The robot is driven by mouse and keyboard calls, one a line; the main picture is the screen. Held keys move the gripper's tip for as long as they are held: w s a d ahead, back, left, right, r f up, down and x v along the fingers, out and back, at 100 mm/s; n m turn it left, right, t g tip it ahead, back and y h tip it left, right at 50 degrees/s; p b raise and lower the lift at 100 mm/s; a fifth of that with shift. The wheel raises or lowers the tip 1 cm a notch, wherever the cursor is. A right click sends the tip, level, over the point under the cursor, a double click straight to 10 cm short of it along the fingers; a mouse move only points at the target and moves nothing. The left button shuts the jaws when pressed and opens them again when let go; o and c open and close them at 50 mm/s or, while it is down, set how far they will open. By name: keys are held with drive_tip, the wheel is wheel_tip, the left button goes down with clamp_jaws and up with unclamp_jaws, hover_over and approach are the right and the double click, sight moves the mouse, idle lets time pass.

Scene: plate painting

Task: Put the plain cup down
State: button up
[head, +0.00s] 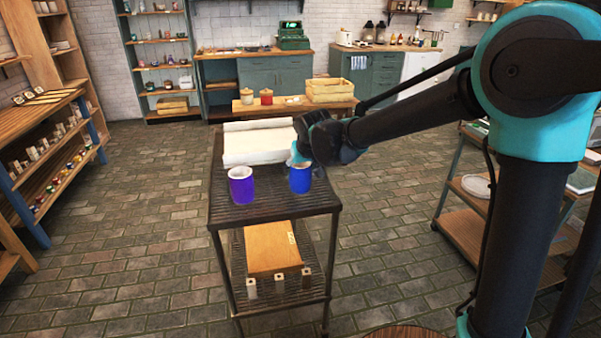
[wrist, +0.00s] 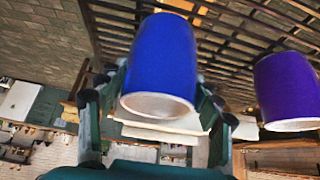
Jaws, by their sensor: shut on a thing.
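A plain blue cup (head: 300,179) is upright at the cart's right side, and it fills the middle of the wrist view (wrist: 161,62). My gripper (head: 301,154) is shut on it, with dark fingers on both sides of the cup in the wrist view (wrist: 160,95). A plain purple cup (head: 241,186) stands upright to its left on the dark slatted cart top (head: 272,208); it shows at the right edge of the wrist view (wrist: 287,90). I cannot tell whether the blue cup's base touches the slats.
A white stack (head: 255,146) lies on the cart behind the cups. A wooden box (head: 272,248) sits on the cart's lower shelf. The front strip of the cart top is bare. Shelving (head: 45,150) stands at the left and another cart (head: 470,186) at the right.

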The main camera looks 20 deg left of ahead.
drive_tip(key=shift+f, duration=0.3)
drive_tip(key=shift+f, duration=0.1)
drive_tip(key=o, duration=1.4)
